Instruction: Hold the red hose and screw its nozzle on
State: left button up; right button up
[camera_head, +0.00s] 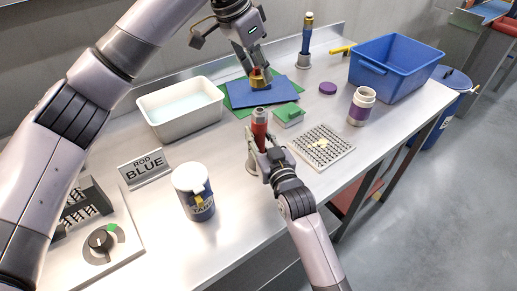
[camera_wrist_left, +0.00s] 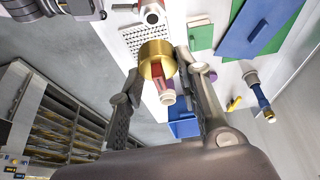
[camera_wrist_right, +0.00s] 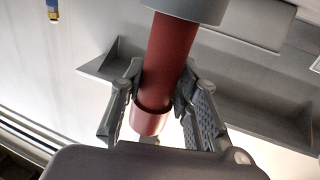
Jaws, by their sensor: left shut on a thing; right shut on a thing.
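The brass nozzle (camera_head: 261,81), with a red band, is held by my left gripper (camera_head: 258,70), which is shut on it above the blue board. The nozzle also shows in the left wrist view (camera_wrist_left: 157,58) between the fingers. The red hose (camera_head: 260,131) stands upright, with a grey top end. My right gripper (camera_head: 264,157) is shut on it from the front. The right wrist view shows the hose (camera_wrist_right: 168,60) between both fingers. The nozzle is apart from the hose, higher and farther back. The hose's lower part is partly hidden by my right gripper.
A blue board (camera_head: 276,91) and green boards lie behind the hose. A white water tub (camera_head: 154,118) is left, a perforated block (camera_head: 342,158) right. A lidded can (camera_head: 203,211), purple-banded jar (camera_head: 354,119), blue bin (camera_head: 374,82) and blue hose (camera_head: 306,40) stand on the table.

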grip_shut()
pick_arm(q)
send_over(265, 110)
jog(key=s+a, duration=0.1)
jog(key=shift+a+f, duration=0.2)
jog(key=shift+f, duration=2.3)
jog(key=shift+f, duration=0.1)
jog(key=shift+f, duration=0.75)
jog(key=shift+f, duration=0.6)
